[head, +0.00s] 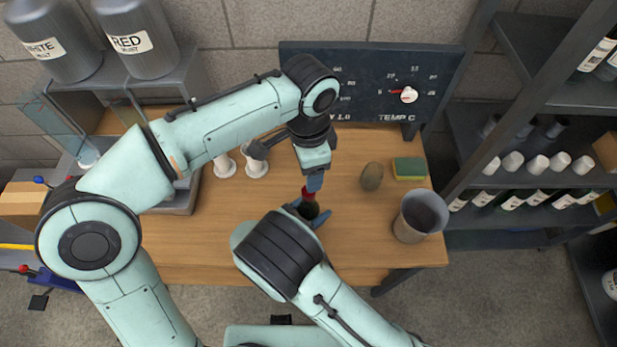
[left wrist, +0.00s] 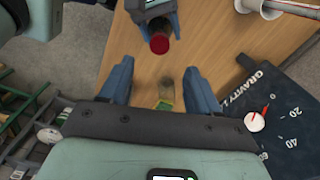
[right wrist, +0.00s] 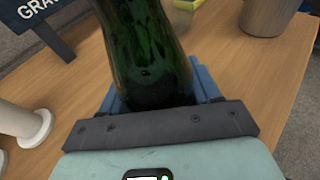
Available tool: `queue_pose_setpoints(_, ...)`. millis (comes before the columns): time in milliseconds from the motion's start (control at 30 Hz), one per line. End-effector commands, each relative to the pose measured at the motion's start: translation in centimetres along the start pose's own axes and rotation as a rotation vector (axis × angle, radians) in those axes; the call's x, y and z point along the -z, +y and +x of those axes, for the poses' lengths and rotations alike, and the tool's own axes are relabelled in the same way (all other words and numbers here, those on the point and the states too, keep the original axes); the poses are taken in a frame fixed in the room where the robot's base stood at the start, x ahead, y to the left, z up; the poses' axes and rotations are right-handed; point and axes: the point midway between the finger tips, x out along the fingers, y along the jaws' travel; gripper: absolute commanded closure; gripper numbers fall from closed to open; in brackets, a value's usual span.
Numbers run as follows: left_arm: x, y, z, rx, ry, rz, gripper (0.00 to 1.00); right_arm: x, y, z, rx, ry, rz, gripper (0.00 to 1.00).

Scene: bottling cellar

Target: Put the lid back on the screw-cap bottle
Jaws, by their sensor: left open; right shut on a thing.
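The green bottle (right wrist: 148,55) is held by my right gripper (head: 308,213) over the front of the table; in the head view only a dark bit of it shows. The red lid (head: 308,193) shows at the bottle's top end, and in the left wrist view it is a red disc (left wrist: 160,43) beyond my fingers. It appears to sit on the bottle's mouth; I cannot tell whether it is screwed down. My left gripper (head: 314,181) is just above the lid. Its fingers are apart with nothing between them in the left wrist view (left wrist: 157,70).
A grey-green rounded object (head: 371,177), a yellow-green sponge (head: 409,168) and a grey bucket (head: 420,216) stand right of the grippers. Two white pieces (head: 256,164) stand left. A dark gauge board (head: 365,85) is behind.

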Motion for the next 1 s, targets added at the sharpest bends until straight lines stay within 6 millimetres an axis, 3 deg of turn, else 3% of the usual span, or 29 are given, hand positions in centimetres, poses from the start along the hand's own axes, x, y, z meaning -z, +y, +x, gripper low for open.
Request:
queue_pose_setpoints(200,0.0,0.0,-3.1,0.001,0.002,0.000,0.38,-0.1,0.0,0.0,0.000,-0.002,0.001,1.00)
queue_pose_setpoints(600,0.0,0.0,-3.8,0.000,-0.001,0.000,0.38,-0.1,0.0,0.0,0.000,-0.002,0.001,1.00)
queue_pose_setpoints(633,0.0,0.0,-3.8,0.000,-0.001,0.000,0.38,-0.1,0.0,0.0,0.000,-0.002,0.001,0.28)
queue_pose_setpoints(700,0.0,0.0,-3.8,0.000,-0.001,0.000,0.38,-0.1,0.0,0.0,0.000,-0.001,0.001,0.08)
queue_pose_setpoints(1000,0.0,0.0,-3.7,-0.001,-0.001,0.000,0.38,0.0,0.0,-0.1,-0.001,0.000,0.001,0.08)
